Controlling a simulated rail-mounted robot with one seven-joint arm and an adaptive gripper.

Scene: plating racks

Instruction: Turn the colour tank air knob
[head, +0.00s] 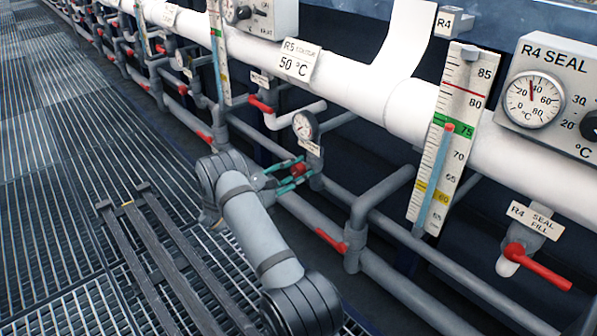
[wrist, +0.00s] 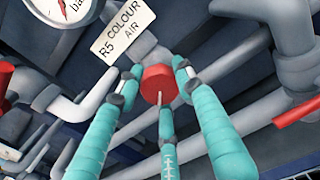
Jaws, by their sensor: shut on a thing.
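The colour tank air knob is a red knob (wrist: 157,84) in the wrist view, below a tag reading "R5 COLOUR AIR" (wrist: 122,32). In the head view the red knob (head: 298,169) shows near the middle, beside the pipes. My gripper (head: 285,177) reaches it from the lower left with its teal fingers. In the wrist view the three fingers of my gripper (wrist: 155,88) are closed around the knob, with a pale line or pointer on its face. The knob's stem is hidden behind it.
A round gauge (head: 305,125) stands just above the knob. Grey pipes (head: 385,195) and a red-handled valve (head: 331,240) lie to the right and below. A white pipe (head: 350,75) runs above. The grated floor (head: 75,150) at left has black rails (head: 170,260).

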